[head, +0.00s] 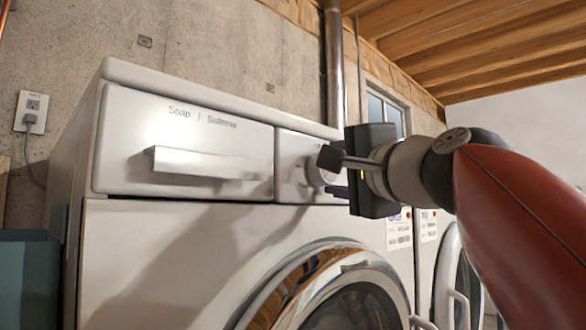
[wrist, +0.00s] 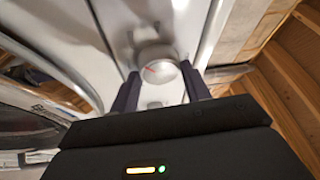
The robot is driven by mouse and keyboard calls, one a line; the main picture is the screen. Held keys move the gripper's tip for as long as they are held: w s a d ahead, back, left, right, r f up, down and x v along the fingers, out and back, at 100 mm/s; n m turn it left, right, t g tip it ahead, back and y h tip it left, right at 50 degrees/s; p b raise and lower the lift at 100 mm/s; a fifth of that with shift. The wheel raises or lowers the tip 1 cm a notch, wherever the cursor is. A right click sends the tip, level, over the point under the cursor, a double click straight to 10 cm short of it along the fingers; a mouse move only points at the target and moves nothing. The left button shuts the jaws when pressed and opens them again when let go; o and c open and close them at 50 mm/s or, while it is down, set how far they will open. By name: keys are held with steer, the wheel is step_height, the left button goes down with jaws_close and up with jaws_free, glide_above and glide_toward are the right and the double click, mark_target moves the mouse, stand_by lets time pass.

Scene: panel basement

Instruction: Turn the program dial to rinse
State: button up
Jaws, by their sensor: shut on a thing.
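The program dial (head: 315,172) is a round pale knob on the front panel of the white washing machine (head: 150,250), right of the drawer. In the wrist view the dial (wrist: 157,57) shows a red pointer mark on its face. My gripper (head: 330,174) reaches in from the right and is shut on the dial. In the wrist view its two dark fingers (wrist: 161,80) stand on either side of the knob. The program labels around the dial are hidden or too blurred to read, so I cannot tell which setting it points to.
The drawer (head: 190,155), marked "Soap" and "Softener", has a protruding handle left of the dial. The round door (head: 330,285) is below. A second white machine (head: 428,260) stands at the right. A pipe (head: 333,65) and concrete wall are behind.

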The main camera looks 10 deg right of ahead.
steer(key=o, duration=1)
steer(key=b+v, duration=0.1)
steer(key=v, duration=0.6)
steer(key=shift+s, duration=0.35)
steer(key=shift+d+f, duration=0.1)
steer(key=shift+f, duration=0.05)
